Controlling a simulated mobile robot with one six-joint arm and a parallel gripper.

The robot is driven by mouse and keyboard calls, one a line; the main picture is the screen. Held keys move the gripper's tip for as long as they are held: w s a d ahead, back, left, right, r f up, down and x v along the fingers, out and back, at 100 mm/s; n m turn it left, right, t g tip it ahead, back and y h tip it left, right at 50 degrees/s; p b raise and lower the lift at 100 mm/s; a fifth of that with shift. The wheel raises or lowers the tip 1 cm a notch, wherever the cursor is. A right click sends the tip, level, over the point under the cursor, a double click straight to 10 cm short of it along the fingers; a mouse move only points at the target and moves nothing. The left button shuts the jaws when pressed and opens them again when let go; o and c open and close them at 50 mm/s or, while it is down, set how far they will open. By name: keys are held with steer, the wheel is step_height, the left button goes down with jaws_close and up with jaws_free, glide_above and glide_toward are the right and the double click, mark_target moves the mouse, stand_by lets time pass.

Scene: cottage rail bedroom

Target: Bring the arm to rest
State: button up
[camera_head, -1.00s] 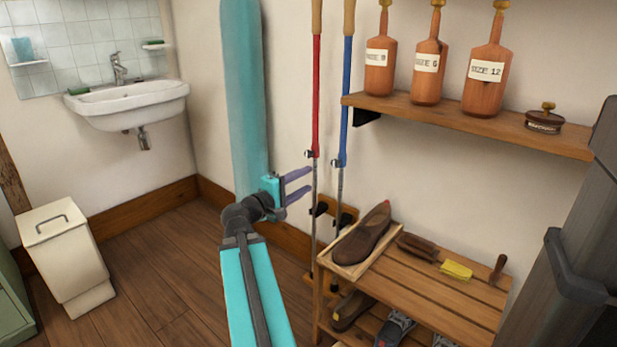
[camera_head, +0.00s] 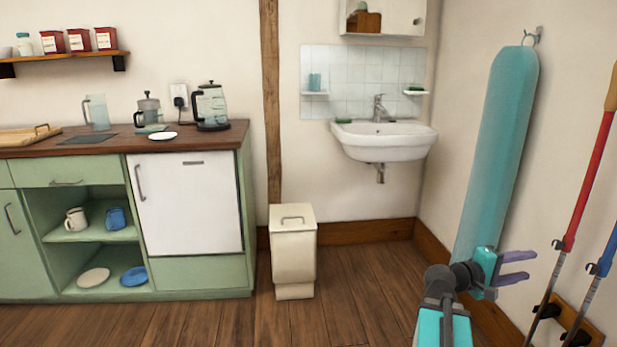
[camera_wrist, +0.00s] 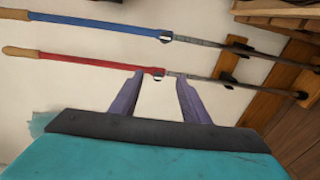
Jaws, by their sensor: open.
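My gripper (camera_head: 518,268) is at the lower right of the head view, at the end of my teal arm. Its two purple fingers point right, toward the wall with the poles. In the wrist view my gripper (camera_wrist: 157,98) shows its fingers spread apart with nothing held between them. The red pole (camera_wrist: 95,63) passes just beyond the fingertips in that picture. I cannot tell how far it is from them. The blue pole (camera_wrist: 90,24) lies farther beyond.
A teal ironing board (camera_head: 505,140) hangs on the wall behind my arm. The red pole (camera_head: 590,170) and blue pole (camera_head: 607,255) stand at the right. A cream bin (camera_head: 293,250), a sink (camera_head: 384,139) and a green kitchen unit (camera_head: 200,272) stand farther left. Wooden floor lies open in front.

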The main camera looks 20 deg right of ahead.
steer(key=w+a+f+n+t+y+p, duration=0.2)
steer(key=w+a+f+n+t+p, duration=0.3)
steer(key=w+a+p, duration=0.6)
steer(key=w+a+f+y+p, duration=0.2)
steer(key=a+f+y+p, duration=0.2)
steer(key=a+f+p, duration=0.65)
steer(key=s+a+f+m+g+y+p, duration=0.1)
steer(key=s+a+f+g+y+p, duration=0.1)
steer(key=s+a, duration=0.5)
steer(key=s+a+f+m+g+y+p, duration=0.1)
steer(key=s+a+f+y+p, duration=0.3)
steer(key=a, duration=1.4)
steer(key=s+a+f+m+g+y+p, duration=0.1)
steer(key=s+a+f+g+y, duration=0.3)
steer(key=s+a+f, duration=0.4)
steer(key=s+a+y+p, duration=0.1)
steer(key=s+a, duration=0.2)
steer(key=a, duration=0.1)
steer(key=shift+s+a+p, duration=0.35)
steer(key=shift+p, duration=0.05)
steer(key=shift+f, duration=0.1)
